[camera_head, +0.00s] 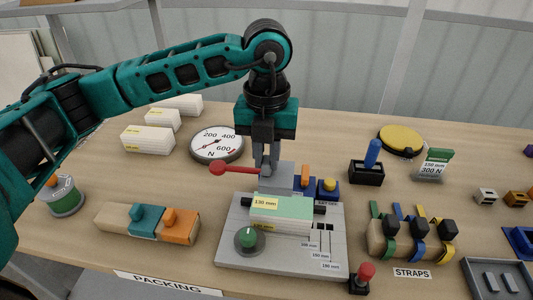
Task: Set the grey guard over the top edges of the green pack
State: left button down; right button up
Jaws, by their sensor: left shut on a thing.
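The green pack (283,207) has a green top, white layered sides and a yellow 130 mm label. It lies on a grey base plate (229,221) in the middle of the table. My left gripper (267,169) points down just behind the pack. It is shut on a small grey piece, which looks like the grey guard (274,180). That piece overlaps a red-knobbed lever (232,169) and the grey parts behind the pack, so its outline and whether it touches them are unclear. My right gripper is not in view.
A green knob (248,238) stands at the pack's front left. Blue blocks (329,190) with a yellow button stand behind its right end. A dial (217,143) and white stacks (148,139) lie at back left. A strap rack (411,240) and grey tray (498,280) stand right.

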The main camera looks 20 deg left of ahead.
aim_at(267, 176)
pick_arm(q)
jog(key=shift+f+b, duration=2.2)
jog(key=shift+f, duration=0.65)
jog(key=shift+b, duration=0.35)
jog(key=shift+f+b, duration=1.5)
jog(key=shift+f, duration=0.2)
jog(key=c, duration=1)
grip_release()
